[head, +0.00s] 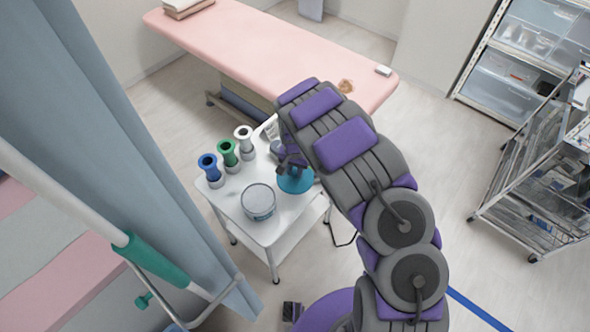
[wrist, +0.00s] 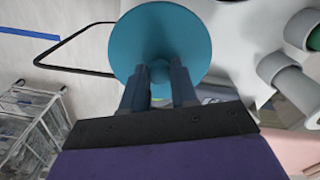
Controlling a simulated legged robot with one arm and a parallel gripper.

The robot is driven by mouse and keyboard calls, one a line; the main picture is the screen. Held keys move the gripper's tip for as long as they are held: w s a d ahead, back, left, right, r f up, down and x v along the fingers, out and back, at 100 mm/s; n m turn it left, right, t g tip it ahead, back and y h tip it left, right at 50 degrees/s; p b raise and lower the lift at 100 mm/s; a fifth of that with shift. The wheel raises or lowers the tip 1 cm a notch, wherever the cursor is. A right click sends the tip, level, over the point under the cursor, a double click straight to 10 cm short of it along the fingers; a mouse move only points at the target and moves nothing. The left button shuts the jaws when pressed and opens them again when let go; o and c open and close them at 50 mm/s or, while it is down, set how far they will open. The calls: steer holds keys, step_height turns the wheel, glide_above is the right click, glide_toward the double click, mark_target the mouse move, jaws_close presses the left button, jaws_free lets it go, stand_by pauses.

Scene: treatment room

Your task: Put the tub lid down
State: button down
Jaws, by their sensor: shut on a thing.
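The tub lid is a round teal disc (head: 296,183) with a small knob. My gripper (head: 291,163) is shut on the knob, over the right side of a white trolley (head: 287,222). In the wrist view, the fingers (wrist: 160,88) close on the knob and the lid (wrist: 165,35) spreads out beyond them. I cannot tell whether the lid touches the trolley top or hangs above it. A round grey tub (head: 259,202) stands on the trolley's near part, left of the lid and apart from it.
Blue (head: 209,167), green (head: 228,153) and white (head: 244,139) pieces in grey holders line the trolley's left side. A pink treatment bed (head: 270,52) stands behind. A curtain (head: 100,120) is at left, a wire cart (head: 540,160) at right. Trolley room around the lid is narrow.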

steer(key=shift+d+r, duration=0.15)
steer(key=shift+d, duration=0.5)
steer(key=shift+s+a+f, duration=0.1)
steer(key=shift+a+f, duration=0.65)
steer(key=c, duration=1.2)
jaws_free()
steer(key=shift+d, duration=0.1)
steer(key=o, duration=0.3)
steer(key=shift+d+r, duration=0.1)
steer(key=shift+d, duration=0.45)
steer(key=shift+o, duration=0.2)
steer(key=shift+a, duration=0.3)
steer(key=shift+a+r, duration=0.25)
steer(key=shift+r, duration=0.35)
step_height(320, 180, up, 12)
steer(key=p, duration=0.2)
steer(key=shift+d, duration=0.25)
